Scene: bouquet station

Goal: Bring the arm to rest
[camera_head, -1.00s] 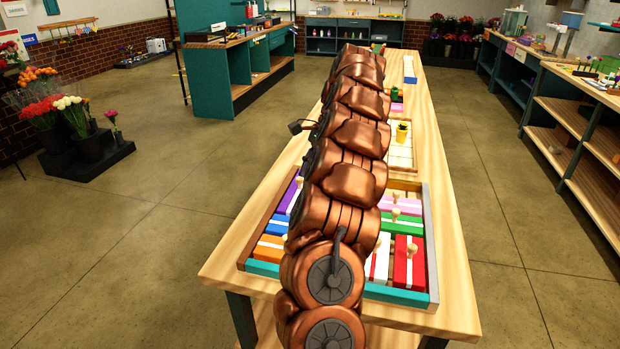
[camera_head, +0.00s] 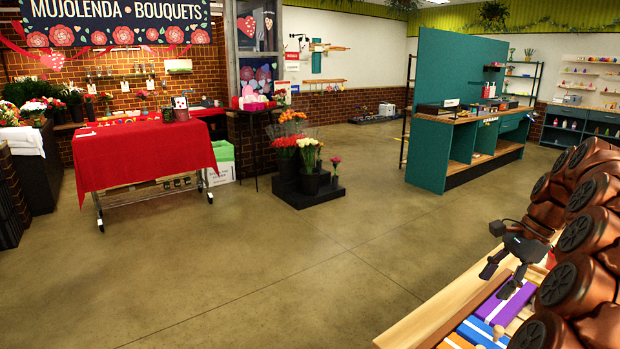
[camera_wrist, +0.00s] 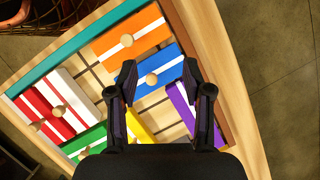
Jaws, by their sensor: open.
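My gripper (camera_head: 496,281) is at the lower right of the head view, dark and small, above the tray on the wooden table (camera_head: 425,325). My copper arm is bunched up beside it at the right edge. In the wrist view my gripper (camera_wrist: 158,68) has its fingers spread apart with nothing held. The blue block (camera_wrist: 160,68) with its round knob shows between and below the fingers. The gap in height between fingers and block is hard to tell.
The tray (camera_wrist: 72,46) holds an orange block (camera_wrist: 112,50), red block (camera_wrist: 30,118), green block (camera_wrist: 92,138), yellow block (camera_wrist: 138,125) and purple block (camera_wrist: 181,105). A red-clothed cart (camera_head: 140,155), flower stand (camera_head: 305,190) and teal workbench (camera_head: 440,148) stand beyond open floor.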

